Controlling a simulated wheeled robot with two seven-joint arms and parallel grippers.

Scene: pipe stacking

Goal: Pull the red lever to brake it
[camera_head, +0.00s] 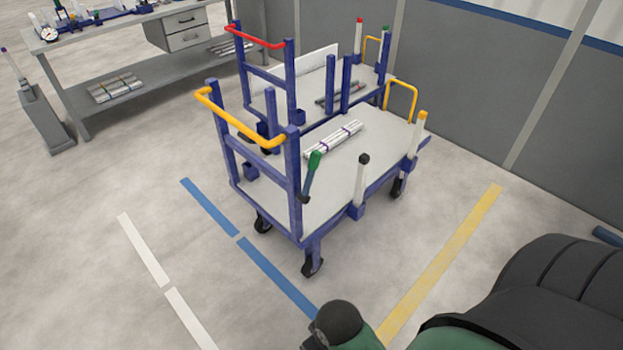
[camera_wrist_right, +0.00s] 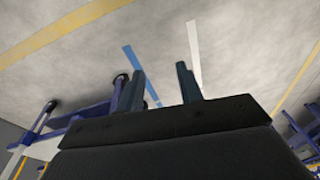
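No lever with a red grip shows clearly. The nearer blue cart (camera_head: 330,195) has a tilted lever with a green grip (camera_head: 315,158) at its near corner. The farther cart (camera_head: 300,107) has a red push handle (camera_head: 254,37) and a white post with a red top (camera_head: 358,37) at its far end. My right gripper (camera_wrist_right: 160,70) is open and empty in the right wrist view, its fingers apart above the floor, away from the carts. My left gripper is not in view.
The nearer cart carries white pipes (camera_head: 333,139) and has a yellow push handle (camera_head: 240,119) and a black-topped post (camera_head: 362,180). A grey workbench (camera_head: 130,75) stands at the back left. A grey wall (camera_head: 470,75) bounds the right. Marked floor in front is clear.

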